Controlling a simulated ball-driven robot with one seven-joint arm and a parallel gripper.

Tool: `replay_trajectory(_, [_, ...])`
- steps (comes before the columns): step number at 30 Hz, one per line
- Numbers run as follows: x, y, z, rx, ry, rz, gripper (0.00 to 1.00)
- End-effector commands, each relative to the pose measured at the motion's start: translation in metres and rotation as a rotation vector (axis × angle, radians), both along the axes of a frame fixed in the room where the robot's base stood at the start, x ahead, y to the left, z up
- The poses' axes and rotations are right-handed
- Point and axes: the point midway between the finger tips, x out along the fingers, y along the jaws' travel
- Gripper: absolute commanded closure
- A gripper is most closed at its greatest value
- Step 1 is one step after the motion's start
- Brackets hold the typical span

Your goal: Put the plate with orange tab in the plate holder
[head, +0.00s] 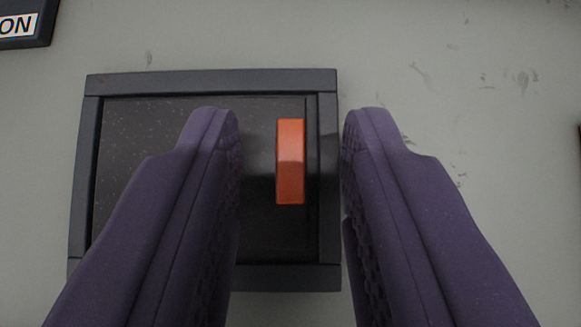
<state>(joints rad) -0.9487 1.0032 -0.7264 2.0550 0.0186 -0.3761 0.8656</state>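The plate (135,140) is a dark, speckled panel with an orange tab (290,162) standing up near its right side. It lies within a dark square frame (210,80), which may be the plate holder. My gripper (290,145) is open, its two purple fingers on either side of the orange tab. A gap shows between the tab and each finger. The left finger covers part of the plate, and the lower left of the frame is hidden.
The frame sits on a grey, scuffed surface (460,60). A dark block with a white label reading "ON" (18,27) is at the top left corner. A dark edge shows at the far right. The surface right of the frame is clear.

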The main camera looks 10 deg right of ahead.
Motion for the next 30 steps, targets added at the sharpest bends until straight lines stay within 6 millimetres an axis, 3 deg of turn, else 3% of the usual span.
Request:
replay_trajectory(5, [-0.001, 0.001, 0.008, 0.001, 0.000, 0.001, 0.67])
replay_trajectory(19, [-0.073, 0.015, 0.076, 0.002, 0.001, 0.001, 0.67])
replay_trajectory(30, [-0.087, 0.017, 0.086, 0.000, 0.000, 0.000, 0.67])
